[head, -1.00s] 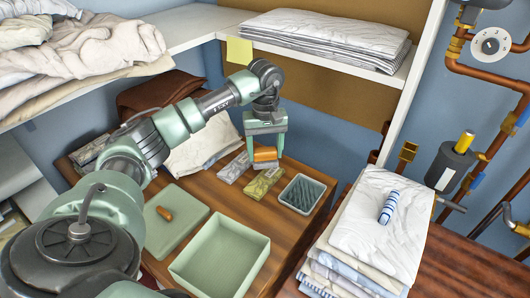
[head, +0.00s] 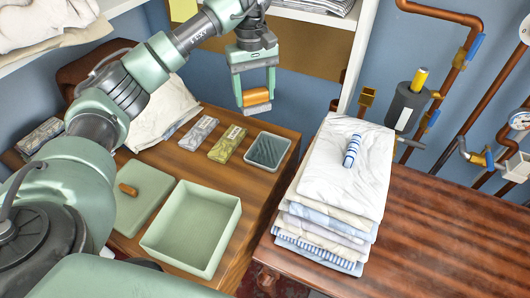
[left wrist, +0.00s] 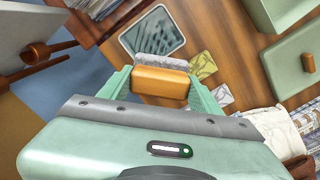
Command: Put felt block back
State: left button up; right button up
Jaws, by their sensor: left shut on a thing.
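The felt block (head: 257,97) has an orange-brown wooden back; its grey felt face (left wrist: 152,66) shows in the left wrist view. My left gripper (head: 256,106) is shut on the block and holds it in the air, above and behind the wooden table. A small grey-green tray with a dark ridged inside (head: 287,153) stands at the table's right edge, apart from the block. An open, empty green box (head: 218,250) stands at the front, beside its lid (head: 140,208) with a wooden knob. My right gripper is not in view.
A grey packet (head: 198,133) and a yellow-green packet (head: 227,144) lie left of the tray. A tall stack of folded linen (head: 330,220) with a striped roll (head: 352,150) stands to the right. Pipes run along the right wall. A white shelf (head: 310,17) is behind the arm.

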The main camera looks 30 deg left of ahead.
pick_arm(q)
jog(key=d+r, duration=0.4)
notch_tip(320, 180, down, 19)
dwell(0.5)
jog(key=shift+b, duration=0.3)
jog(key=shift+f, duration=0.2)
jog(key=o, duration=1.2)
jog(key=shift+r, duration=0.15)
